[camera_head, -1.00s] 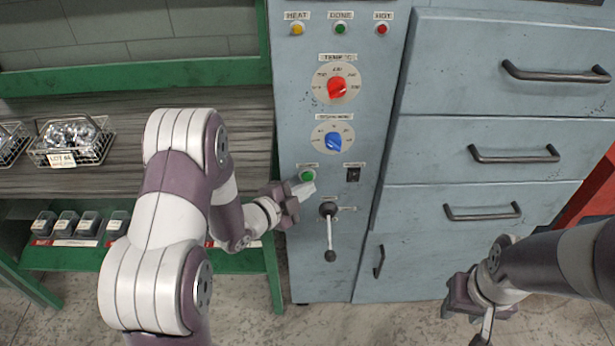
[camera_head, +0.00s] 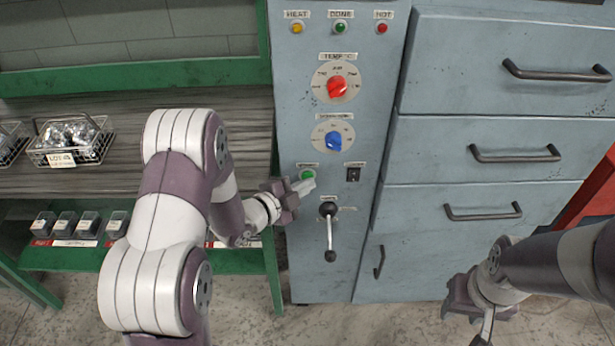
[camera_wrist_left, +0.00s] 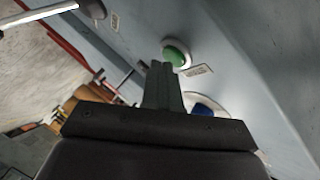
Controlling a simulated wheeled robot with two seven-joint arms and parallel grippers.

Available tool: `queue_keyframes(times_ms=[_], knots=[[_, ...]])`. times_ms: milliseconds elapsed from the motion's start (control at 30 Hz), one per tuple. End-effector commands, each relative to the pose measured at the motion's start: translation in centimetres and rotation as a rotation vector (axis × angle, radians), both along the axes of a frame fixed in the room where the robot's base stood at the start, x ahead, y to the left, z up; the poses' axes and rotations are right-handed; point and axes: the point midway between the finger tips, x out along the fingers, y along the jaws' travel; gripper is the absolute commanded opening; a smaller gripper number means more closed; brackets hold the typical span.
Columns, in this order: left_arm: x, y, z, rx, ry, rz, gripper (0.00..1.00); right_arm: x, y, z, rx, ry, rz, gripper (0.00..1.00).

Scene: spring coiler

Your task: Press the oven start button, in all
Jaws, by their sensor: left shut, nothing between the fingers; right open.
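The green start button (camera_head: 307,174) sits on the grey-blue oven panel (camera_head: 300,240), under a small label. My left gripper (camera_head: 309,184) is shut and empty, its fingertips just below the button in the head view. In the left wrist view the shut fingers (camera_wrist_left: 160,68) point toward the green button (camera_wrist_left: 177,52), overlapping its lower edge in the picture. I cannot tell whether they touch it. My right gripper (camera_head: 483,328) is open and empty at the lower right, away from the panel.
A black switch (camera_head: 353,174) is right of the button, and a lever (camera_head: 329,232) hangs below. Red (camera_head: 337,87) and blue (camera_head: 333,141) dials are above. Drawers with handles (camera_head: 515,155) stand right. A wire basket (camera_head: 70,142) sits on the left bench.

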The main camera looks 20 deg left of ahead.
Motion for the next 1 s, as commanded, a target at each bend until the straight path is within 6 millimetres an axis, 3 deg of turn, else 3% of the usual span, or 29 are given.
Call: queue_keyframes(times_ms=[667, 1000], knots=[[0.5, 0.2, 0.0, 0.000, -0.001, 0.001, 0.00, 0.0, 0.0, -0.2, 0.000, 0.000, 0.000, 0.43], [-0.8, -0.2, 0.0, 0.000, 0.000, 0.001, 0.00, 0.0, 0.0, -0.3, 0.000, 0.000, 0.000, 0.43]])
